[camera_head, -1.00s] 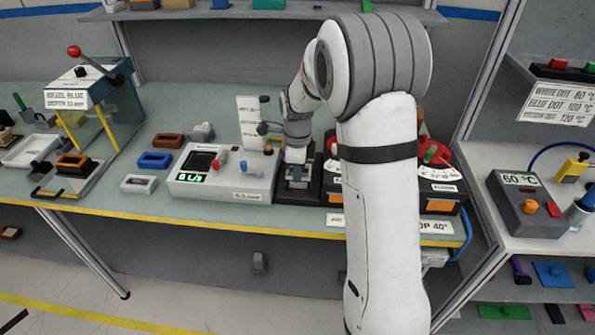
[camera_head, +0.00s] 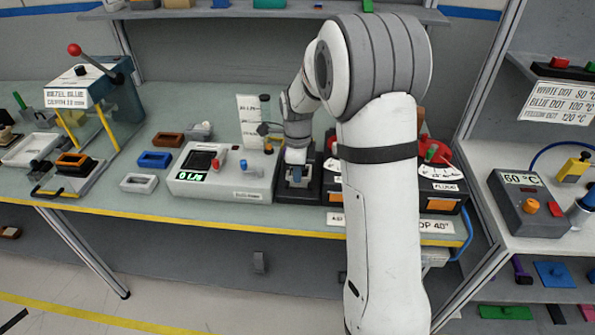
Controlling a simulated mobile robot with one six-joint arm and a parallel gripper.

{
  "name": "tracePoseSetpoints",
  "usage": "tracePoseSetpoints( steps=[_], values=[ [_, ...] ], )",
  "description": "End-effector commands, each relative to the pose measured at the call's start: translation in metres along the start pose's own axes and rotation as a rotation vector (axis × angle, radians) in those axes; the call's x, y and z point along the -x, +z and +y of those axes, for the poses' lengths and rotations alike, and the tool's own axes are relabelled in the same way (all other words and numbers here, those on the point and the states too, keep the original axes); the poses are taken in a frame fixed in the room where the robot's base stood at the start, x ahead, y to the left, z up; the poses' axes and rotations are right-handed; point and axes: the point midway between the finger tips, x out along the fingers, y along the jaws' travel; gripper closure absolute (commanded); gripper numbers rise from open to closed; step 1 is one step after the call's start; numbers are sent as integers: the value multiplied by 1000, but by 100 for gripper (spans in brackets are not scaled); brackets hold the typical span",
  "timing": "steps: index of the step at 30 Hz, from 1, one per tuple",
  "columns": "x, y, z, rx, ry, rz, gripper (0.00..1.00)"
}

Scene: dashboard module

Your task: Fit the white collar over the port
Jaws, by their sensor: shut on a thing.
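My gripper (camera_head: 297,175) points down over a black station (camera_head: 296,195) right of the middle of the bench. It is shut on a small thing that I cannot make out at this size. Blue-grey shows at the fingertips. My wrist and gripper hide most of the station's top, so no port can be made out there. I cannot tell whether a white collar is in the jaws or how it sits. A white rectangular frame (camera_head: 139,183) lies apart on the bench to the left.
A white device (camera_head: 222,180) with a green readout stands close left of the station. A black and orange dial unit (camera_head: 440,192) stands to the right, partly behind my arm. Blue (camera_head: 154,160) and brown (camera_head: 168,140) frames lie left. The yellow bench edge (camera_head: 250,229) runs in front.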

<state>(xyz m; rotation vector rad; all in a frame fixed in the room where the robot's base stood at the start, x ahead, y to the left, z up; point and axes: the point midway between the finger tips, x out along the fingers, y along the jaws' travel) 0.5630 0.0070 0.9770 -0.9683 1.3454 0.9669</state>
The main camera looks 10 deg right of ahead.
Motion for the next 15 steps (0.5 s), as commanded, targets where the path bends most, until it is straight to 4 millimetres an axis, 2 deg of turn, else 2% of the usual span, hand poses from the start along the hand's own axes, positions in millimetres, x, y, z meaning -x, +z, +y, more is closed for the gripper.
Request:
tracePoseSetpoints(
  steps=[13, 14, 15],
  values=[
    [-13, 0, 0, 0, 0, 0, 100],
    [-12, 0, 0, 0, 0, 0, 93],
    [-11, 0, 0, 0, 0, 0, 89]
  ],
)
